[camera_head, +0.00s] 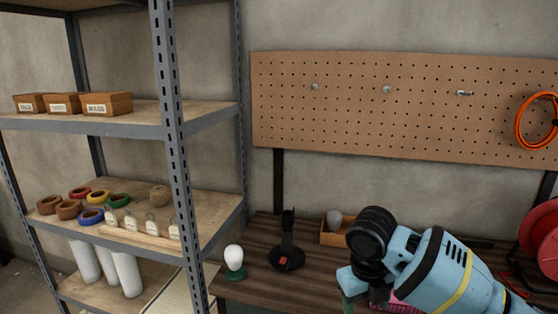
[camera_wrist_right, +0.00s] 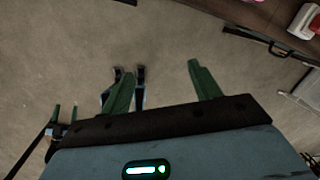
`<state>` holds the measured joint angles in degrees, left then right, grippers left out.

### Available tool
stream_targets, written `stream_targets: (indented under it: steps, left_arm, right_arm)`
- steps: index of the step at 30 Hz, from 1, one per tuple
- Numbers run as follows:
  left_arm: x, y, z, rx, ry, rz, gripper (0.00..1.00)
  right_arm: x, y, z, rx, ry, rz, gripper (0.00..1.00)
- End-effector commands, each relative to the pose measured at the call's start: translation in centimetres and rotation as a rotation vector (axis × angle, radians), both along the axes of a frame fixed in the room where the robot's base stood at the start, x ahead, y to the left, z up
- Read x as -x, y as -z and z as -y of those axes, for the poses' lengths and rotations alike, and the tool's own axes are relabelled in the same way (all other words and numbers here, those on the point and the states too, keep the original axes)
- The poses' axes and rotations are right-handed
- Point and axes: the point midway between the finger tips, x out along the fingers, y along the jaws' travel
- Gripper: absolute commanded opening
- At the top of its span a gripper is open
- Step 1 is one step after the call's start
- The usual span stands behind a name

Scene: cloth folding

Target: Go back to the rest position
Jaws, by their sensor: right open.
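My right arm (camera_head: 440,270) reaches in from the lower right in the head view, bent in front of the workbench. In the right wrist view my right gripper (camera_wrist_right: 162,85) has its two green fingers wide apart, with nothing between them, above the bare floor. Farther off at the left of that view, a small dark gripper with two green fingers apart looks like my left gripper (camera_wrist_right: 64,113). The head view does not show my left arm. A sliver of something pink (camera_head: 400,306) shows beneath my right arm, mostly hidden.
The workbench (camera_head: 240,290) holds a black stand (camera_head: 287,245), a white bulb-like item on a green base (camera_head: 234,262) and a wooden box (camera_head: 336,232). A metal shelf (camera_head: 172,140) stands left. A red reel (camera_head: 540,235) is at right. The floor (camera_wrist_right: 200,35) looks open.

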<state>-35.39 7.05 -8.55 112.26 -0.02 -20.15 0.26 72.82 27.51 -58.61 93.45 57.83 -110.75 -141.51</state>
Motion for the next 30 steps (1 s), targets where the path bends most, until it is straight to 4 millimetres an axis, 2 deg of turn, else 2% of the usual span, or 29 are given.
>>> stream_targets:
  steps: [1,8,15,18,24,30]
  left_arm:
    - [0.1,0.1,0.0,0.001,-0.001,-0.002,0.58]
    - [-0.5,-0.2,0.1,0.003,-0.003,0.008,0.58]
    - [-0.3,-0.2,0.1,0.003,-0.003,0.008,0.58]
    - [-0.2,-0.2,0.1,0.003,-0.004,0.005,0.58]
    - [-0.2,-0.2,0.1,0.003,-0.003,0.006,0.58]
    - [-0.2,-0.1,0.0,-0.001,0.001,0.004,0.58]
  right_arm:
    - [0.2,1.4,-0.7,-0.034,0.04,0.006,0.62]
    - [1.3,6.7,-4.1,-0.215,0.279,0.045,0.62]
    - [3.8,13.6,-8.3,-0.49,0.703,0.047,0.62]
    - [5.1,16.1,-9.4,-0.603,0.911,0.03,0.62]
    - [8.1,20.4,-10.3,-0.804,1.346,-0.023,0.62]
    - [11.7,24.2,-9.3,-0.969,1.792,-0.084,0.62]
